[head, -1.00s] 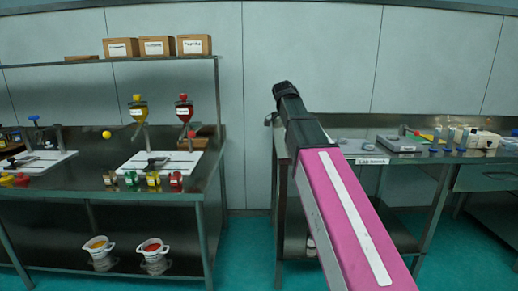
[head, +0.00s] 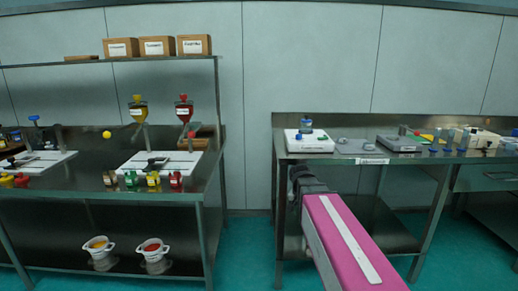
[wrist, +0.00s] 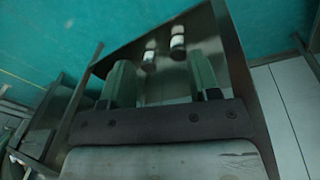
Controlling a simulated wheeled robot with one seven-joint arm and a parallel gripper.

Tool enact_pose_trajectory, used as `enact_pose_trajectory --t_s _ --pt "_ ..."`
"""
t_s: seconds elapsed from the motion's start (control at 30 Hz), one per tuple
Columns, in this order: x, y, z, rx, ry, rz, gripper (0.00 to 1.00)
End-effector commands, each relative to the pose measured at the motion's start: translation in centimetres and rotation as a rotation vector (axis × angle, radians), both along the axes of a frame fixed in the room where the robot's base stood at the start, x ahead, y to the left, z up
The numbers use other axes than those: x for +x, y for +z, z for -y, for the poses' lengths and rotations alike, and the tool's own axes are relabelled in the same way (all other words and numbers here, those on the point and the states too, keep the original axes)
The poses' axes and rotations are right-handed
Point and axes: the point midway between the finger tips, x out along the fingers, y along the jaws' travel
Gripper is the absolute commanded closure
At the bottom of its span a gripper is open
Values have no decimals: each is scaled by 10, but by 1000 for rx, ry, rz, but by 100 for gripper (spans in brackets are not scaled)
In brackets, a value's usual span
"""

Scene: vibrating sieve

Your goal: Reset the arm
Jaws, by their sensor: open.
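My arm, with its pink link, reaches forward in the head view and ends in my gripper (head: 300,174), just in front of the right table's left edge and below its top. In the wrist view my gripper (wrist: 165,85) has two greenish fingers set wide apart, with nothing between them. Beyond the fingers the wrist view shows a dark metal surface with two small pale cylindrical things (wrist: 177,42) on it. In the head view the fingertips are too dark to make out.
The right table (head: 290,118) holds a white device (head: 308,146) with a blue-topped item, a grey plate (head: 357,146) and several blue pieces. Teal floor (head: 240,240) lies open between.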

Motion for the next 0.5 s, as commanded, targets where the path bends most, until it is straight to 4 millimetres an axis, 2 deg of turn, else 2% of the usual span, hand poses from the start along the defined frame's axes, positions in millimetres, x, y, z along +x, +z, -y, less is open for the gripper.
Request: enact_pose_trajectory --t_s 0.03,0.2,0.4,0.5 --pt "-15 -17 2 13 38 -13 44" --pt "-51 -66 6 58 179 -39 44" --pt "-89 -110 8 105 319 -55 44" --pt "-102 -123 8 120 365 -56 44"
